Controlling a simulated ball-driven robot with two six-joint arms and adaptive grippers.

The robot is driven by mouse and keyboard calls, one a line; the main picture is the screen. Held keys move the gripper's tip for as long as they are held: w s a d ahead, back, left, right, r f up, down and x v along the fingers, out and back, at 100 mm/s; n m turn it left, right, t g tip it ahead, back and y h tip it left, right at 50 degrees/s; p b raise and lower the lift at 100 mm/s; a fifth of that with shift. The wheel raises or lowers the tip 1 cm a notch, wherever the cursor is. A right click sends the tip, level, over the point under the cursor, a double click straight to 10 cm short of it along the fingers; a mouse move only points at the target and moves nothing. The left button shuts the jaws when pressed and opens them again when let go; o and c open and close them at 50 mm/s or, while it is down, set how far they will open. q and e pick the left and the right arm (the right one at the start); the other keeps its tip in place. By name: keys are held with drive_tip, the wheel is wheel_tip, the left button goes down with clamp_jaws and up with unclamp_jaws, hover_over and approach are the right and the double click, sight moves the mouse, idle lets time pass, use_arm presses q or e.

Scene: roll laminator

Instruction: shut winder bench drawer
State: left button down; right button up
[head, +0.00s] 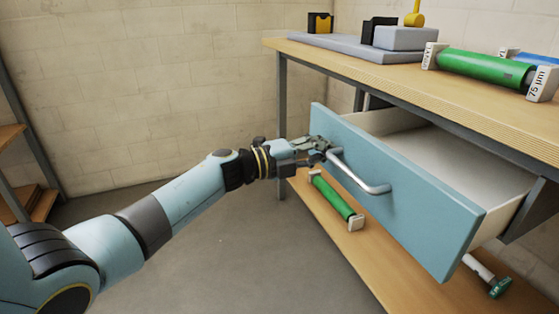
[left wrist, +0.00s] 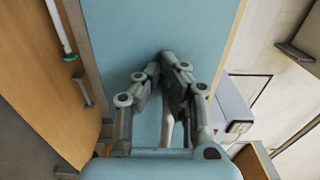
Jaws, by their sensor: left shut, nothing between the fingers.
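The winder bench drawer (head: 390,190) has a light blue front and stands open under the wooden bench top, its pale inside showing. A grey bar handle (head: 362,178) is fixed on the front. My left gripper (head: 322,146) is shut and empty at the far left end of the handle, by the drawer front. In the left wrist view the shut fingers (left wrist: 170,62) are in front of the blue drawer front (left wrist: 120,30), and part of the handle shows behind them. Whether the fingertips touch the front cannot be told. My right gripper is not in view.
The bench top (head: 400,75) carries a green roll (head: 485,68) with white end blocks and a grey slab with several items. A lower shelf (head: 335,240) holds another green roll (head: 332,195). Free floor lies left of the bench; a rack stands at the far left.

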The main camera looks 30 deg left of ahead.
use_arm(q)
drive_tip(key=b+x, duration=0.4)
drive_tip(key=x, duration=1)
drive_tip(key=shift+f, duration=0.2)
drive_tip(key=shift+w+d+b, duration=0.25)
drive_tip(key=shift+b, duration=0.05)
drive_tip(key=shift+w+r, duration=0.1)
drive_tip(key=shift+r, duration=0.25)
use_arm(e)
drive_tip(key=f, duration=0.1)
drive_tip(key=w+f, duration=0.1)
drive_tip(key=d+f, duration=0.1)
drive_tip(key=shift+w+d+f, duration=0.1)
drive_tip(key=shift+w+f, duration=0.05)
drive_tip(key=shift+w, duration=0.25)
